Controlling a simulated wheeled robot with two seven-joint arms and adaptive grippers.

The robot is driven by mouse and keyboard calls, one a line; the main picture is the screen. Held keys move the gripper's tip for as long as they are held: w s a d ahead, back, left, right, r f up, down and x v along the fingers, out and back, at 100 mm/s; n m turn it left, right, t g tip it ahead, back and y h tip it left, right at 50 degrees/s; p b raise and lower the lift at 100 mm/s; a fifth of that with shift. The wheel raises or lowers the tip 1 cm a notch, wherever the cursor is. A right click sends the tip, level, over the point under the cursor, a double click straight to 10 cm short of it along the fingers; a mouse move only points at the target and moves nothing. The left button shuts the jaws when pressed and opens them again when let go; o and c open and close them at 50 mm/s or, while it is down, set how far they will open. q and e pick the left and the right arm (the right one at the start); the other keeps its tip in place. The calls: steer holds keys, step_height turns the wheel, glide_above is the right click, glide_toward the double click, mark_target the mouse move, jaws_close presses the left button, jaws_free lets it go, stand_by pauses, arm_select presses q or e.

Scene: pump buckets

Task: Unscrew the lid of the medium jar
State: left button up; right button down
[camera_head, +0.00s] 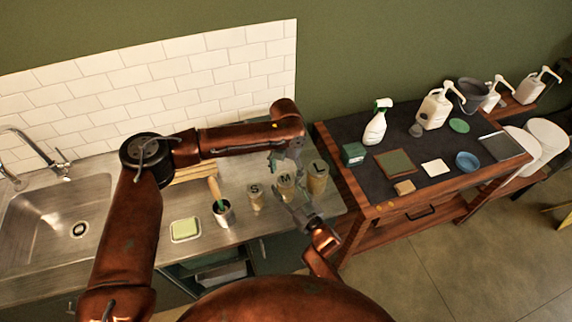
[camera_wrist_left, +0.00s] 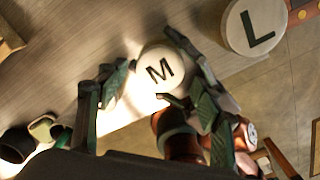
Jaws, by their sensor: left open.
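The medium jar (camera_head: 286,188) has a pale round lid marked M and stands on the steel counter between the S jar (camera_head: 255,197) and the L jar (camera_head: 317,177). My left gripper (camera_head: 280,163) is above it, pointing down. In the left wrist view the M lid (camera_wrist_left: 158,68) lies between the open fingers of this gripper (camera_wrist_left: 148,58); contact cannot be told. My right gripper (camera_head: 297,207) is low at the front side of the medium jar. Whether it grips the jar body is hidden.
The L lid (camera_wrist_left: 252,26) is close to the left gripper's fingers. A dark-topped workbench (camera_head: 450,185) with bottles is to the right.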

mark_target(286, 188)
arm_select(q)
steer(key=shift+f, duration=1.3)
steer(key=shift+c, duration=0.3)
